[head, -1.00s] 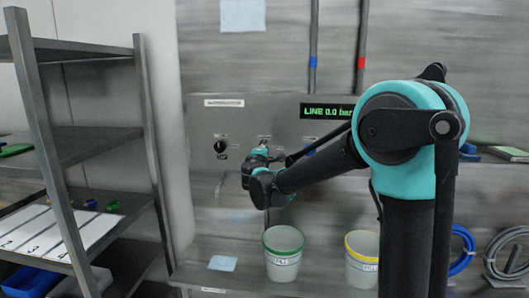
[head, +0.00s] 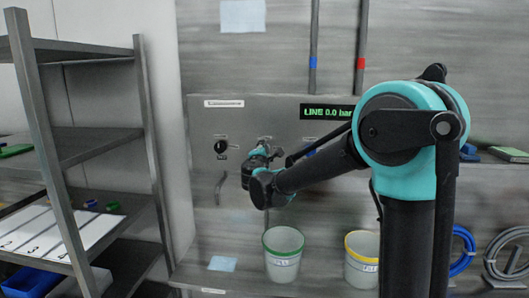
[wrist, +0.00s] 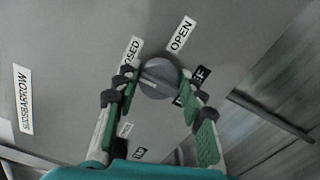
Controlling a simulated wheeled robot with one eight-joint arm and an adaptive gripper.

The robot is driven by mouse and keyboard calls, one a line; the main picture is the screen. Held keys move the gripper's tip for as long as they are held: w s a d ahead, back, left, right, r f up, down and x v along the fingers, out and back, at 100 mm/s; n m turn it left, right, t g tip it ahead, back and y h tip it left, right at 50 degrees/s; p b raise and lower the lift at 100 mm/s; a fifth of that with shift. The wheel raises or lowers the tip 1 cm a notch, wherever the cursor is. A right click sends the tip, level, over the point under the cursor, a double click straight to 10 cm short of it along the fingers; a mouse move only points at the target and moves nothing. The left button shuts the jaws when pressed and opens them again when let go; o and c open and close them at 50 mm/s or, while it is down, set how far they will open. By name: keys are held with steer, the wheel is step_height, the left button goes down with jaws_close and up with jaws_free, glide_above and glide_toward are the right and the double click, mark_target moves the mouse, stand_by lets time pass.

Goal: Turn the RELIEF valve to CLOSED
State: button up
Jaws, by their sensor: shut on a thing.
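The valve knob (wrist: 160,76) is a round grey dial with a pale line across its face, in the middle of the wrist view. My gripper (wrist: 161,82) has its two fingers on either side of the knob and is shut on it. A dark label ending in F (wrist: 202,77) beside the knob is partly hidden by the right finger. A white CLOSED label (wrist: 132,50), partly covered by the left finger, and a white OPEN label (wrist: 181,33) stand by the knob. In the head view my wrist hides the knob on the grey panel (head: 235,118).
A black knob (head: 221,146) is on the panel to the left. The green display (head: 328,112) reads LINE 0.0 bar. A green-rimmed bucket (head: 283,258) and a yellow-rimmed bucket (head: 361,262) stand below. A metal shelf rack (head: 95,145) stands at the left.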

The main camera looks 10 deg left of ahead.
steer(key=o, duration=1.2)
steer(key=shift+c, duration=0.2)
steer(key=shift+s, duration=0.1)
steer(key=s, duration=1.2)
steer(key=shift+a, duration=0.25)
